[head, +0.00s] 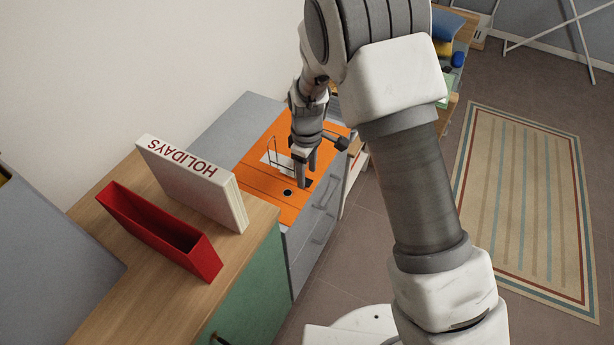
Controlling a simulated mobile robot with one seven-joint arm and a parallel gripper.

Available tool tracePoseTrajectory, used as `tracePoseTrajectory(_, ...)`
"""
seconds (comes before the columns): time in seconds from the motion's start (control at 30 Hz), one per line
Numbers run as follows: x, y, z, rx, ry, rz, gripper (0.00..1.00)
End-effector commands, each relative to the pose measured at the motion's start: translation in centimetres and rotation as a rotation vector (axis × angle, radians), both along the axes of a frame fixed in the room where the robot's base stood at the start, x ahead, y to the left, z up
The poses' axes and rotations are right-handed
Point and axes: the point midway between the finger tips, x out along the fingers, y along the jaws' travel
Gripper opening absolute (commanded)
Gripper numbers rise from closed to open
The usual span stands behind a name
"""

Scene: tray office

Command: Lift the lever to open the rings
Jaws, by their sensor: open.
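An orange binder (262,181) lies open and flat on the grey cabinet at the picture's centre. Thin metal rings (272,148) stand up from its inside, over a pale patch that looks like paper or a plate. A dark round hole (287,192) shows in its near part. My gripper (306,174) points down over the binder's right part, its two fingers parted with nothing visible between them. A small dark part (308,183) shows beside the fingertips; I cannot tell if it is the lever. Whether the fingers touch anything is unclear.
A white HOLIDAYS book or binder (190,180) stands left of the orange binder on the wooden top (258,217). A red open holder (160,232) stands in front of it. A grey drawer cabinet (318,225) is below. A striped rug (530,205) lies on the floor to the right.

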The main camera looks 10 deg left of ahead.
Motion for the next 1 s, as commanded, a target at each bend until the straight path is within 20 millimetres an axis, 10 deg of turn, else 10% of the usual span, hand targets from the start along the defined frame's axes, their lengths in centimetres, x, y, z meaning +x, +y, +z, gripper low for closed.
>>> tracePoseTrajectory(0.47,0.02,-0.01,-1.64,0.000,0.000,-0.001,0.62)
tracePoseTrajectory(0.8,0.01,0.00,-1.62,0.000,0.000,-0.001,0.03)
tracePoseTrajectory(1.0,0.01,0.00,-1.61,0.000,0.000,-0.001,0.00)
